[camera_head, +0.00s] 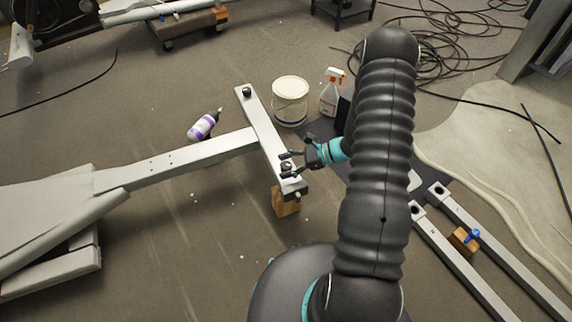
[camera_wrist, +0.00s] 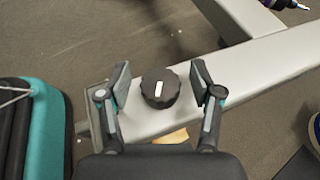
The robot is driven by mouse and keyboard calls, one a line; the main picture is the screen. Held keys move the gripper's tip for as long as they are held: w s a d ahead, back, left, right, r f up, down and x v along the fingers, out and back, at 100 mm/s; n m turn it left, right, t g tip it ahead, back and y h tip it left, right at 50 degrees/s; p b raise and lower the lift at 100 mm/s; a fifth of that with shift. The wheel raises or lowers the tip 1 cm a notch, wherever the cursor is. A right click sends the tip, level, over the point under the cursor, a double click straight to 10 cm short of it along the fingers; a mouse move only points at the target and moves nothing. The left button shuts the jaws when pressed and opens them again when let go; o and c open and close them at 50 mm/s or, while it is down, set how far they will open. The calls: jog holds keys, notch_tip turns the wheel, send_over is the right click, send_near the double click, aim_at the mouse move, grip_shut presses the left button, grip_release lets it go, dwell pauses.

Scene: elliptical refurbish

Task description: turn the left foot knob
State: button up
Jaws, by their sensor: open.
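A black ridged knob with a white mark (camera_wrist: 160,88) sits on top of the pale metal crossbar (camera_wrist: 215,85). In the head view this knob (camera_head: 286,167) is near the crossbar's near end, partly hidden by my fingers. My gripper (camera_head: 290,164) is open there. In the wrist view its two fingers (camera_wrist: 160,78) stand on either side of the knob, with a visible gap on each side. They do not appear to touch it. A second black knob (camera_head: 247,92) is at the crossbar's far end.
A wooden block (camera_head: 285,203) supports the crossbar's near end. Metal rails (camera_head: 465,262) lie at right. Cables (camera_head: 440,45) are coiled at the back right.

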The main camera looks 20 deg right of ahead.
jog(key=c, duration=1.2)
jog(key=shift+o, duration=0.2)
jog(key=shift+n+g, duration=0.4)
jog(key=shift+g, duration=0.1)
jog(key=n+g+b, duration=0.2)
jog(key=n+g, duration=0.3)
jog(key=g, duration=0.1)
jog(key=shift+f+n+h, duration=0.15)
jog(key=shift+n+h, duration=0.15)
jog(key=n+g+h+b, duration=0.1)
jog(key=n+g, duration=0.2)
jog(key=n+g+h+b, duration=0.1)
jog(key=n+g+h, duration=0.1)
jog(key=g, duration=0.1)
jog(key=shift+n+h, duration=0.3)
jog(key=shift+n, duration=0.1)
jog(key=o, duration=1.2)
jog(key=shift+c, duration=0.2)
jog(key=shift+h, duration=0.3)
jog(key=shift+d+r, duration=0.1)
jog(key=shift+r, duration=0.1)
